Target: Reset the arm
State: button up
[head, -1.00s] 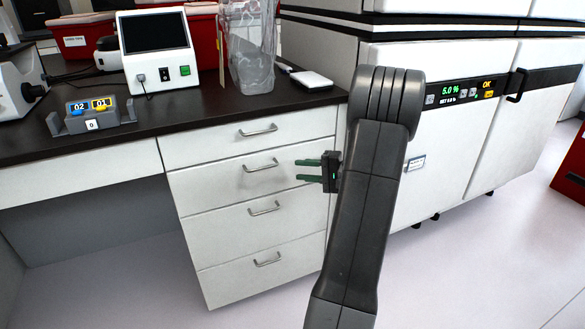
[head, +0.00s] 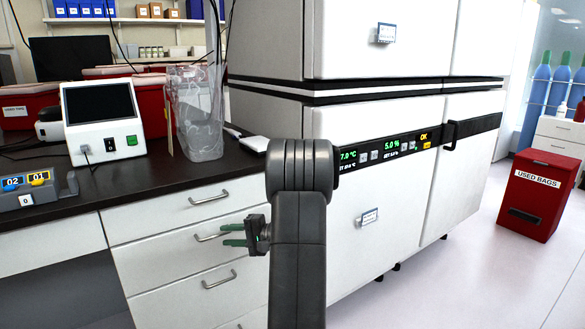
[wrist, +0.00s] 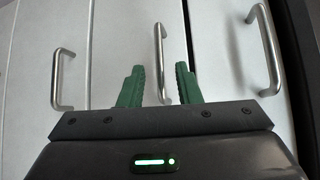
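My gripper (head: 236,236) has two green fingers and is in front of the white drawers (head: 165,240), left of my dark grey arm in the head view. In the wrist view the two green fingers (wrist: 158,88) stand apart with a gap between them. Nothing is held between them. A drawer handle (wrist: 159,62) shows behind the gap. Whether a finger touches the drawer front cannot be told.
The dark counter (head: 150,180) carries a white device with a screen (head: 103,120), a clear bag container (head: 195,115) and a small rack (head: 35,190). A large white incubator (head: 400,210) stands at the right. A red used-bags bin (head: 535,195) is far right, with free floor before it.

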aim_at(218, 236)
jog(key=x, duration=0.5)
jog(key=shift+b, duration=0.3)
jog(key=shift+s+d, duration=0.3)
jog(key=shift+s, duration=0.05)
